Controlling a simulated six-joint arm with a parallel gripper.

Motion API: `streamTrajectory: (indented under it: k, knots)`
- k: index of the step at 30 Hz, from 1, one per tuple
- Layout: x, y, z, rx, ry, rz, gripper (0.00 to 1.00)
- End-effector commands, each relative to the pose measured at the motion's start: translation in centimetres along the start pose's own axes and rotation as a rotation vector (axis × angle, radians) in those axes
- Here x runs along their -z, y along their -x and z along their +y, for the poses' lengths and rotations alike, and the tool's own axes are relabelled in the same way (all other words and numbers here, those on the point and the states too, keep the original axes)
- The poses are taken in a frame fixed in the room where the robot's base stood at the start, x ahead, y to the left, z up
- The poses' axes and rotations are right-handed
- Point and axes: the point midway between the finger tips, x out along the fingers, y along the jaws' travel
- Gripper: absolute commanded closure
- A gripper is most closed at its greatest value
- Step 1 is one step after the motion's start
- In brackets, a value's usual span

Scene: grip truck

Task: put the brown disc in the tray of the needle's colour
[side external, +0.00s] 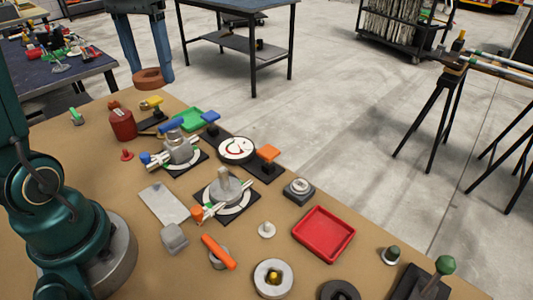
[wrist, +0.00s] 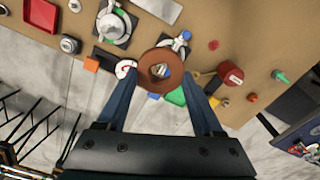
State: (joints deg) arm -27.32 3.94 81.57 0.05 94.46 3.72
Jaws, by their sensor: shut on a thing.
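My gripper (side external: 148,76) is shut on the brown disc (side external: 147,82), a thick ring with a centre hole. In the wrist view the disc (wrist: 147,62) sits between the two blue fingers. A round white dial (side external: 236,150) in a black rim stands mid-table; red strokes show on its face, but the needle is too small to tell apart. The red tray (side external: 323,234) is empty at the front right. The green tray (side external: 188,120) is at the back left, partly hidden by a blue item.
Blue (side external: 209,117) and orange (side external: 268,152) blocks on black bases flank the dial. Two grey fixtures with white rings (side external: 226,190) stand mid-table. A red canister (side external: 122,124) stands at the left. A grey ring (side external: 273,279) lies near the front edge.

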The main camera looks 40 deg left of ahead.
Motion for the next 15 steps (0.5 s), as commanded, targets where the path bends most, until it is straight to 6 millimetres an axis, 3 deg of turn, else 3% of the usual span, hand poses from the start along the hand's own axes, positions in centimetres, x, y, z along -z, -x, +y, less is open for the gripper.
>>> streamTrajectory:
  k: [6, 15]
  knots:
    - [-1.5, 0.0, -5.9, 0.003, 0.356, 0.0, 0.85]
    - [-4.3, -0.1, -10.7, 0.005, 0.702, -0.002, 0.85]
